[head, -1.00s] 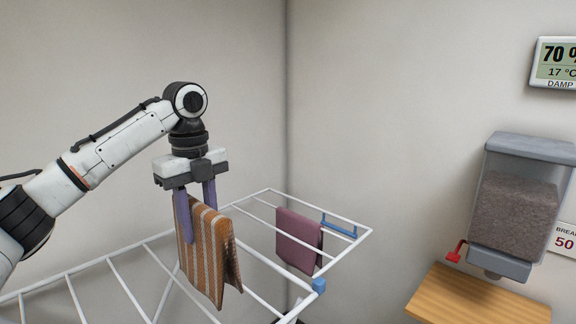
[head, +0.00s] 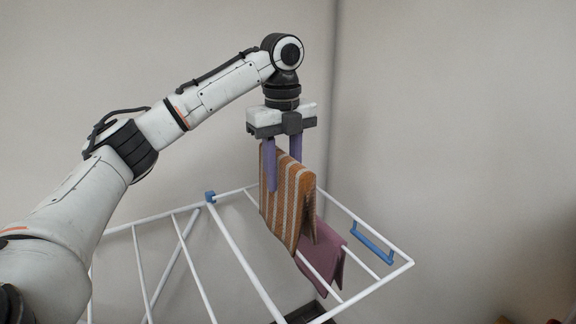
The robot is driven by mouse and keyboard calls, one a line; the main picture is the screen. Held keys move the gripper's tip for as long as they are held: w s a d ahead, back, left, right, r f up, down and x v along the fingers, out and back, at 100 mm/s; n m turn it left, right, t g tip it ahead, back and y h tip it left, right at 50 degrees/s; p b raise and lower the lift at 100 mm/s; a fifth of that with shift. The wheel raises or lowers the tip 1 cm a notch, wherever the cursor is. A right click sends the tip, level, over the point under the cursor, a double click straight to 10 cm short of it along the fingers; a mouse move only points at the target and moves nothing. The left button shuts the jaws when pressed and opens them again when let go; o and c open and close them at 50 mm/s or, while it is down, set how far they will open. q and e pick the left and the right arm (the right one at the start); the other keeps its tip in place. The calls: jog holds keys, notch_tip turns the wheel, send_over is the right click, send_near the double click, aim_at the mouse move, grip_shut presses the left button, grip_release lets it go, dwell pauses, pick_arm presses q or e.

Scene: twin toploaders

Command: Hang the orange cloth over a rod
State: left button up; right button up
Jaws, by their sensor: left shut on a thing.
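The orange cloth (head: 284,200), with pale stripes, hangs folded from my left gripper (head: 283,165). The gripper points down, its purple fingers shut on the cloth's upper part. The cloth is over the right wing of the white drying rack (head: 237,252) and hides parts of its rods. I cannot tell whether it touches or straddles a rod. A purple cloth (head: 327,246) hangs on the rack just behind and right of it, partly covered by it in this view. My right gripper is out of view.
A blue bracket (head: 371,241) sits near the rack's right end, and a blue joint (head: 210,197) on its far rail. Bare walls meet in a corner behind. The rods left of the orange cloth are bare.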

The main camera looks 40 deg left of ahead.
pick_arm(q)
notch_tip(320, 180, down, 20)
jog(key=b, duration=0.1)
jog(key=shift+f, duration=0.15)
dwell(1.1)
jog(key=o, duration=1.1)
notch_tip(320, 180, up, 10)
jog(key=shift+r, duration=0.2)
